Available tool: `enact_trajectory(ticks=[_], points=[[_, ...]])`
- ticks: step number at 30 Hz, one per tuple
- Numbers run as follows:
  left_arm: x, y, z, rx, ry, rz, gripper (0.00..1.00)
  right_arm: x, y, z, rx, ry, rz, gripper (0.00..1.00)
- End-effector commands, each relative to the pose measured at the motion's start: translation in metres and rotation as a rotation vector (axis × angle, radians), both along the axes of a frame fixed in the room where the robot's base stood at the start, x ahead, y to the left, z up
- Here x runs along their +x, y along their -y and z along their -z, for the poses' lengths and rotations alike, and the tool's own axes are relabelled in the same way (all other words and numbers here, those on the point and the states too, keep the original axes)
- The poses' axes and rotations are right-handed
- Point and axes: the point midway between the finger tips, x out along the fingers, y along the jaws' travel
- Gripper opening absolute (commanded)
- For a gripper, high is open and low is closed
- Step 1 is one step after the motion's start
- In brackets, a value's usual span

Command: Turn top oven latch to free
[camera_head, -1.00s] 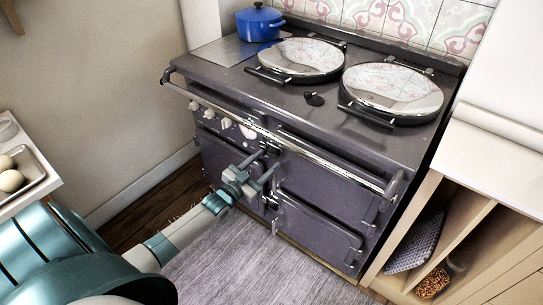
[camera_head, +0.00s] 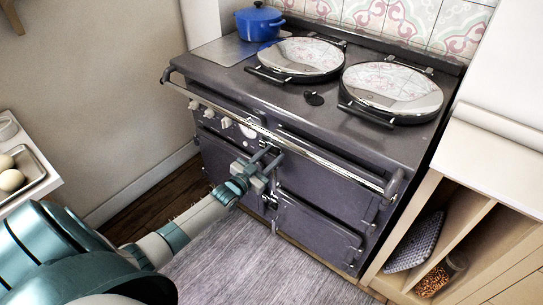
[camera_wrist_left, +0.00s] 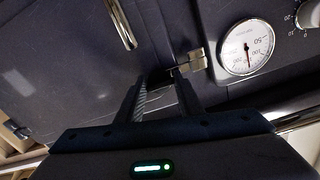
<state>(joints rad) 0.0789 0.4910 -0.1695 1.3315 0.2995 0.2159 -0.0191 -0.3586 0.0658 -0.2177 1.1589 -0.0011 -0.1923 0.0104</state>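The dark grey range oven (camera_head: 330,180) stands against the tiled wall with its doors shut. In the left wrist view, the small metal latch (camera_wrist_left: 191,64) sits at the door edge beside the round white gauge (camera_wrist_left: 246,48). My left gripper (camera_head: 269,155) is at the oven front, just below the rail near the upper doors. In the left wrist view, its two fingers (camera_wrist_left: 160,78) are apart with nothing seen held between them. The right fingertip is close to the latch; I cannot tell if they touch. In the head view the gripper hides the latch. My right gripper is out of view.
A chrome rail (camera_head: 300,145) runs across the oven front above the gripper. A blue pot (camera_head: 259,22) and two round lids (camera_head: 393,90) are on top. A wooden shelf unit (camera_head: 455,225) stands at the right. A grey rug (camera_head: 235,265) covers the floor in front.

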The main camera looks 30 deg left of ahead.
Motion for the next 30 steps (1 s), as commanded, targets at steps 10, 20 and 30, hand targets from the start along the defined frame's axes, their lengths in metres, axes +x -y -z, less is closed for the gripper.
enact_trajectory(ticks=[10,20,30], points=[[-0.0001,0.0000,-0.0002,0.044,0.003,0.000,0.00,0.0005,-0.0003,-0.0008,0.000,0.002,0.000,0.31],[-0.0001,0.0001,-0.0002,0.227,0.018,0.000,0.00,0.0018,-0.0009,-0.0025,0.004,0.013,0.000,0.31],[0.0000,0.0002,0.0002,0.534,0.043,-0.001,0.00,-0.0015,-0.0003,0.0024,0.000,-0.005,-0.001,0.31]])
